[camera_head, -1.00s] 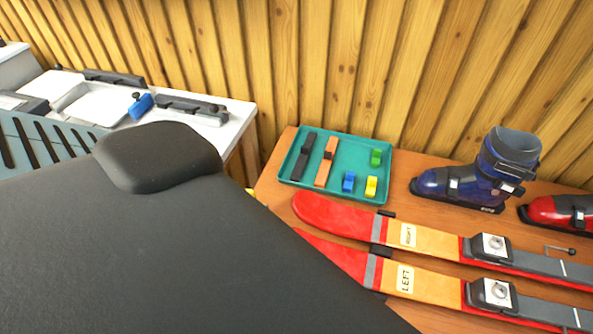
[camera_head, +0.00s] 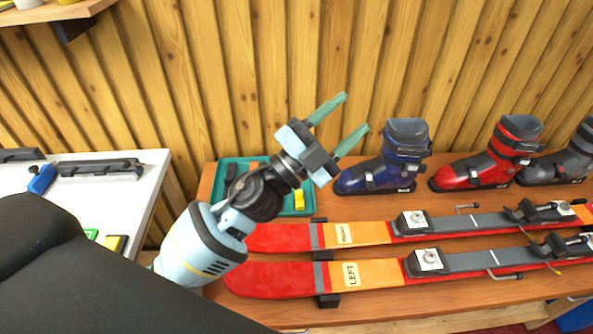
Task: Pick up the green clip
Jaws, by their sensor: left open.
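The green clip is not visible now; the part of the teal tray (camera_head: 226,172) where it lay is covered by my left wrist and gripper. A yellow clip (camera_head: 299,200) shows at the tray's right side, below the gripper. My left gripper (camera_head: 356,112) is open and empty, with its two pale green fingers spread and pointing up and right. It appears above the tray and the blue boot, against the wood wall. My right gripper is not in view.
A blue boot (camera_head: 386,162), a red boot (camera_head: 486,160) and a grey boot (camera_head: 562,160) stand along the back of the bench. Two red-and-yellow skis (camera_head: 284,237) lie in front. A white table (camera_head: 105,195) stands at left.

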